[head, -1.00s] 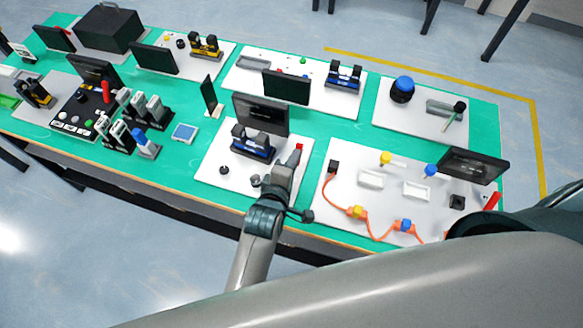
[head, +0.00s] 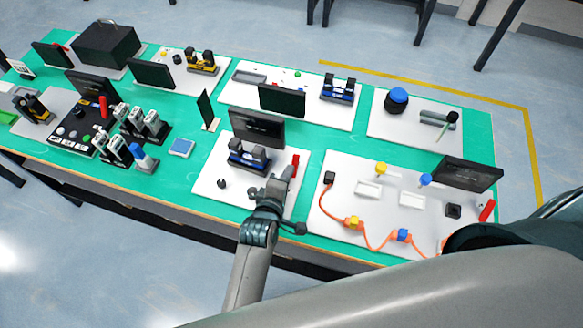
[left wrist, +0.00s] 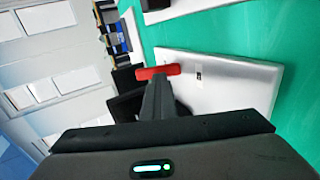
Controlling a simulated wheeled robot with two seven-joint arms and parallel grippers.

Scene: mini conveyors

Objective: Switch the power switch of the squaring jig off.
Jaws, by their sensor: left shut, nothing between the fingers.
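The station in front of me is a white board (head: 208,182) with a blue-and-black clamp unit (head: 249,154) and a dark screen (head: 257,127). I take it to be the squaring jig. A red switch lever (head: 295,163) stands near the board's right edge. It shows as a red bar (left wrist: 158,71) in the left wrist view. My left gripper (head: 287,174) is shut and empty, just in front of the red lever. In the left wrist view its fingertips (left wrist: 160,85) overlap the bar's lower edge; I cannot tell whether they touch. My right gripper is out of view.
The dark screen stands behind the clamp. A small black knob (head: 221,184) is at the board's left. The board to the right (head: 335,164) carries an orange cable (head: 375,239) and white trays. Green tabletop (head: 190,190) is free left of the jig.

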